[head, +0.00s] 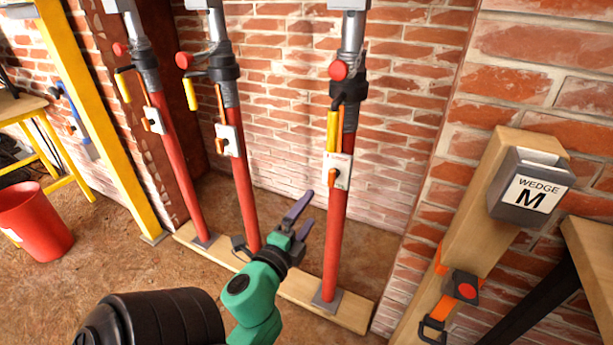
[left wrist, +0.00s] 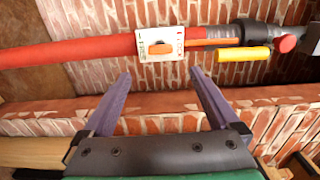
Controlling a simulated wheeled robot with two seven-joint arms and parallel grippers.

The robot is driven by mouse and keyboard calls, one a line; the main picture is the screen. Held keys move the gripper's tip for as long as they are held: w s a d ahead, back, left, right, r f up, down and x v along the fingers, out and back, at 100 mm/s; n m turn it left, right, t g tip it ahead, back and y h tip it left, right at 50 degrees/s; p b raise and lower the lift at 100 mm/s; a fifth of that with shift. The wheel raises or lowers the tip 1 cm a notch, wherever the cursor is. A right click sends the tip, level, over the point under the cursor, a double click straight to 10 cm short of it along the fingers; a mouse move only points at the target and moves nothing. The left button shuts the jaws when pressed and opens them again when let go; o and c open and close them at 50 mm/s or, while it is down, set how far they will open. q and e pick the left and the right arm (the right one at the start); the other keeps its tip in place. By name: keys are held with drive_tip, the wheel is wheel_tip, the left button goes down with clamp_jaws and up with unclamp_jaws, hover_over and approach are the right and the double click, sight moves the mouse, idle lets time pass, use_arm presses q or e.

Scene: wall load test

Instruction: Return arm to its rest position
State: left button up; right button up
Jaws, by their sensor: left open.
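My left gripper (head: 305,211), with purple fingers on a green wrist, is open and empty. In the head view it is just left of the lower red tube of the rightmost prop (head: 334,235), and a gap shows between them. In the left wrist view the two spread fingers (left wrist: 165,90) point toward a red prop (left wrist: 70,52) that crosses the picture. A white box with an orange lever (left wrist: 160,43) and a yellow handle (left wrist: 243,54) lie beyond the fingertips. Nothing is between the fingers. My right gripper is not in view.
Two more red props (head: 177,170) (head: 240,175) stand to the left on a wooden sole plate (head: 290,284), before a brick wall (head: 290,100). A yellow post (head: 95,110) and a red bucket (head: 33,222) are at left. A "WEDGE M" box (head: 530,190) hangs on a timber at right.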

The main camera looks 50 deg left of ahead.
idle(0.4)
use_arm(q)
drive_tip(key=s+d+f+n+g+h+p, duration=0.1)
drive_tip(key=d+f+n+g+p, duration=0.15)
drive_tip(key=f, duration=0.55)
drive_tip(key=d+f+n+g+h+p, duration=0.2)
drive_tip(key=f+p, duration=0.2)
drive_tip(key=f, duration=0.5)
drive_tip(key=s+d+f+n+g+h+p, duration=0.1)
drive_tip(key=d+f+n+g+p, duration=0.2)
drive_tip(key=f, duration=0.5)
drive_tip(key=s+d+f+n+g+h+p, duration=0.25)
drive_tip(key=s+f+g+p, duration=0.2)
drive_tip(key=s+f, duration=0.6)
drive_tip(key=s+f+g+p, duration=0.1)
drive_tip(key=s+f+g, duration=0.1)
drive_tip(key=s, duration=0.5)
drive_tip(key=s+a+f+n+g+p, duration=0.1)
drive_tip(key=s+g+p, duration=0.1)
drive_tip(key=s, duration=0.5)
drive_tip(key=shift+s+a+f+n+y, duration=0.15)
drive_tip(key=shift+a+f+n+y, duration=0.1)
drive_tip(key=shift+f+n+y, duration=0.1)
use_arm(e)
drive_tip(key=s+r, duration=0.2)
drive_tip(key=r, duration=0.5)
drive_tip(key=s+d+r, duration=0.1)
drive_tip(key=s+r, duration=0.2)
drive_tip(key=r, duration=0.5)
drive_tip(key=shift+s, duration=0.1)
